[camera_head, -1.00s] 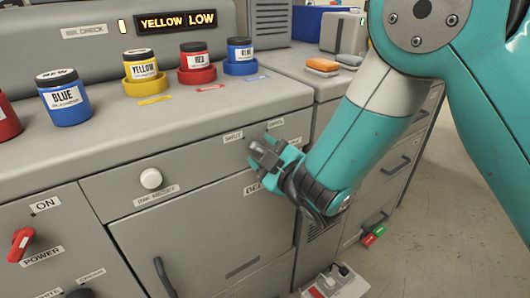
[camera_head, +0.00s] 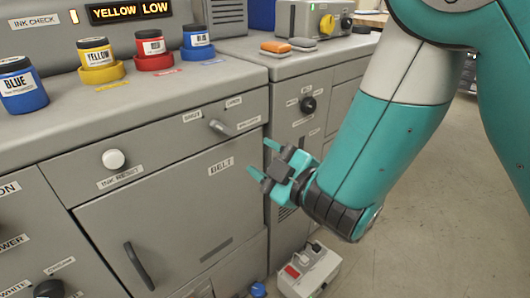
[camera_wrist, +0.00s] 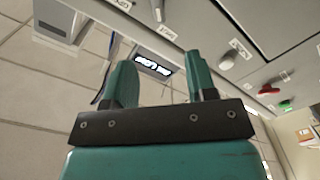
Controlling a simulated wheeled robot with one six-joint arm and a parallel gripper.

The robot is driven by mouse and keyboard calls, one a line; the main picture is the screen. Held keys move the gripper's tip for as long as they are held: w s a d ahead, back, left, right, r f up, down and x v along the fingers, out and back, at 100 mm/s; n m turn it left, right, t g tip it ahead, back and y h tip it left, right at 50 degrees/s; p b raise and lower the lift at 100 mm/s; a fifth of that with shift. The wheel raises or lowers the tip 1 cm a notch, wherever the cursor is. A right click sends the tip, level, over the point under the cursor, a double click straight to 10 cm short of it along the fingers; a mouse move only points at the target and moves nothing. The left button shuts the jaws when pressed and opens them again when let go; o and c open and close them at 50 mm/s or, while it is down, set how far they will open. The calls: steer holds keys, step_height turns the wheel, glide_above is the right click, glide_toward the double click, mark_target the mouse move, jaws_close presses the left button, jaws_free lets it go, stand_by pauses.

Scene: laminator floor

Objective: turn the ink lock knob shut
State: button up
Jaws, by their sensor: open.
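A grey lever-like knob (camera_head: 220,127) sticks out of the drawer front, to the right of the white ink reset knob (camera_head: 114,158). Small labels surround it; their print is too small to read surely, so I cannot be certain it is the ink lock knob. It points up and to the left. My gripper (camera_head: 266,162) is open and empty, below and to the right of this knob and apart from it. In the wrist view my gripper (camera_wrist: 160,72) shows two teal fingers spread apart with nothing between them.
Yellow (camera_head: 97,57), red (camera_head: 152,48) and blue (camera_head: 196,39) ink jars stand on the counter. A black knob (camera_head: 308,104) is on the cabinet to the right. A pale box with a red switch (camera_head: 308,271) sits on the floor. Floor at right is free.

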steer(key=v, duration=0.2)
steer(key=shift+s+d, duration=0.25)
steer(key=shift+d, duration=0.1)
steer(key=shift+w+d, duration=0.1)
steer(key=shift+d, duration=0.05)
